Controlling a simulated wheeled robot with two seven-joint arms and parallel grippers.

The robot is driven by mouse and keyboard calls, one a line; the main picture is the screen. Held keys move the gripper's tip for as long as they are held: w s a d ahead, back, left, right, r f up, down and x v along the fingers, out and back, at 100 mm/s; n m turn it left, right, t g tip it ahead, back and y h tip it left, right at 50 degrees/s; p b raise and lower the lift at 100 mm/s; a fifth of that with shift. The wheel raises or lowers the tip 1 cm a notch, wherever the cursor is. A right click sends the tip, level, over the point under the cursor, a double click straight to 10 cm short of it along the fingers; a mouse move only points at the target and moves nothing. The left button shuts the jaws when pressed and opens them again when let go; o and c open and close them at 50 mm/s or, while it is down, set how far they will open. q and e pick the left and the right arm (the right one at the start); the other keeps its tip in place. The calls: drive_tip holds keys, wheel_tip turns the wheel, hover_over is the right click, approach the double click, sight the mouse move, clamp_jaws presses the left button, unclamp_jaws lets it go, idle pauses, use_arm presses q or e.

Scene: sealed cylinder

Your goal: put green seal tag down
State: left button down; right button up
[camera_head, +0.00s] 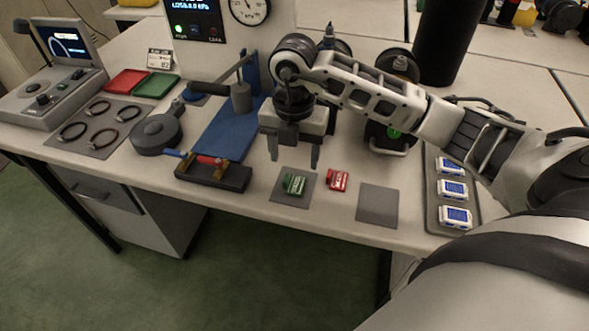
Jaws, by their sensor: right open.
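The green seal tag (294,184) lies on a dark grey square pad near the front edge of the table. My right gripper (294,160) is above and just behind the tag, pointing down, with its two fingers apart and nothing between them. The tag looks apart from the fingers. A red seal tag (338,180) lies just right of the green one, on the bare table or at the edge of the pad. My left gripper is not in view.
An empty grey pad (377,205) lies to the right, before a tray (432,215) of blue-and-white items. Red (126,82) and green (156,86) trays lie farther back.

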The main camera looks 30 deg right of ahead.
wheel_tip(320, 180, up, 5)
drive_tip(key=shift+r, duration=0.15)
idle(0.6)
